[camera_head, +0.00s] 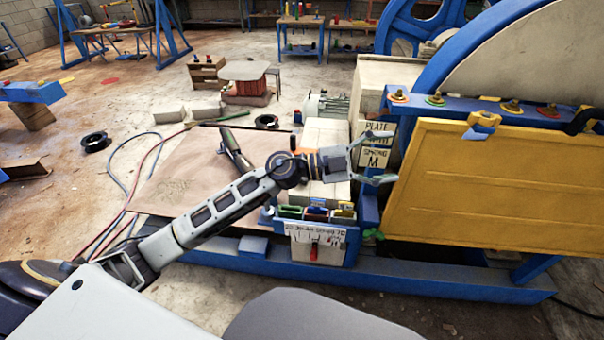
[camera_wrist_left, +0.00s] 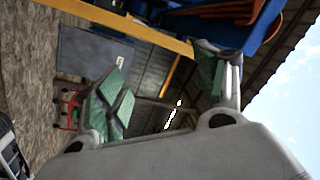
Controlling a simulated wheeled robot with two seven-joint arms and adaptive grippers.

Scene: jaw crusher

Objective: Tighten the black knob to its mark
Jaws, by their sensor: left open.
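A black clamp-like piece (camera_head: 582,120), which may be the black knob, sits at the right end of the blue beam above the yellow panel (camera_head: 480,195). I cannot make out a mark on it. My left gripper (camera_head: 386,162) is open and empty, just left of the yellow panel's edge and well left of the black piece. Its two green-padded fingers stand wide apart in the left wrist view (camera_wrist_left: 160,58), with nothing gripped between them. My right gripper is not in view.
The blue beam (camera_head: 460,104) carries several coloured studs and a yellow clamp (camera_head: 482,124). Signs (camera_head: 376,150) stand behind my left gripper. Coloured bins (camera_head: 316,214) and a white label plate sit below it. Cables lie on the floor at left.

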